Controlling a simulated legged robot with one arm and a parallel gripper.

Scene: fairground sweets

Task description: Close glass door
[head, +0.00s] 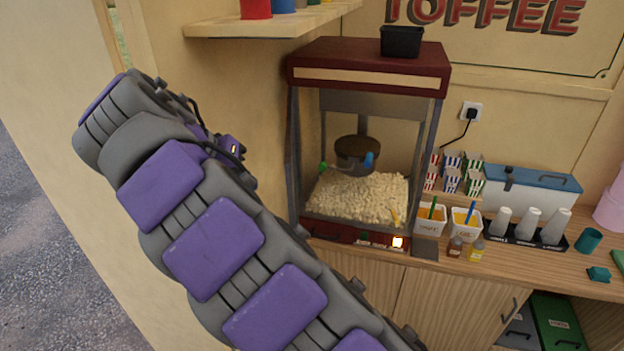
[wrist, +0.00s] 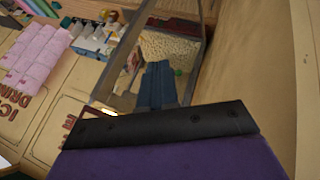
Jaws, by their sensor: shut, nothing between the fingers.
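The popcorn machine (head: 368,62) stands on the counter with a dark red top, metal frame and clear glass front. White popcorn (head: 358,196) and a hanging kettle (head: 357,152) show inside. I cannot tell from the glass how far the door is open. In the wrist view, my gripper (wrist: 157,70) is shut and empty, its blue-grey fingers pointing toward the machine, whose popcorn (wrist: 168,48) shows beyond them. Contact with the glass or frame cannot be told. In the head view, my arm rises at the left of the machine and hides its own fingers.
A shelf (head: 262,27) juts out above my arm, and a wall stands close at the left. Right of the machine are striped boxes (head: 452,172), sauce tubs (head: 465,223), cups (head: 528,225) and a blue-lidded cooler (head: 530,188) on the counter. A black box (head: 401,41) sits on the machine.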

